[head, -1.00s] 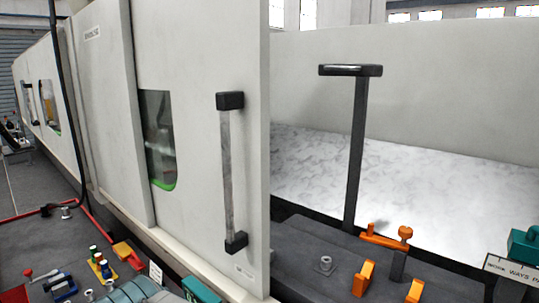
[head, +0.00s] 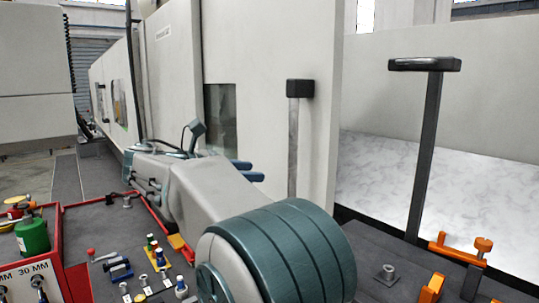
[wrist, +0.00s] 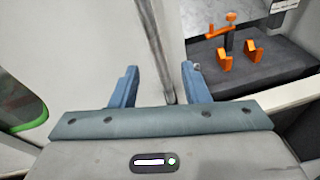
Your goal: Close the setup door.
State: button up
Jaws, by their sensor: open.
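The setup door (head: 318,125) is a tall light grey panel with a small dark window (head: 221,120) at its left. It stands open, with a bright marbled-looking interior showing to its right. Its vertical handle (head: 292,150) has a black upper bracket; my arm hides its lower end. My gripper (head: 248,170) is open, its two blue fingers pointing toward the handle. In the wrist view the fingers (wrist: 160,68) are spread, and a grey upright bar, apparently the handle (wrist: 157,45), shows between them. I cannot tell whether it is within their reach.
A dark post with a flat top (head: 425,66) stands right of the door. Orange clamps (head: 460,252) sit on the dark table there. A red-edged tool bench (head: 95,225) with small tools and a green canister (head: 32,236) is at the lower left.

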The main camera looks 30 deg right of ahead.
aim_at(294, 145)
notch_tip(294, 145, up, 4)
jog(key=w+g+h, duration=0.2)
jog(key=shift+n, duration=0.4)
jog(key=d, duration=0.4)
jog(key=s+d, duration=0.1)
jog(key=d, duration=0.4)
jog(key=d+p, duration=0.1)
jog(key=d, duration=0.3)
jog(key=shift+s+d+f, duration=0.1)
jog(key=shift+s+d, duration=0.1)
jog(key=shift+d, duration=0.1)
grip_shut()
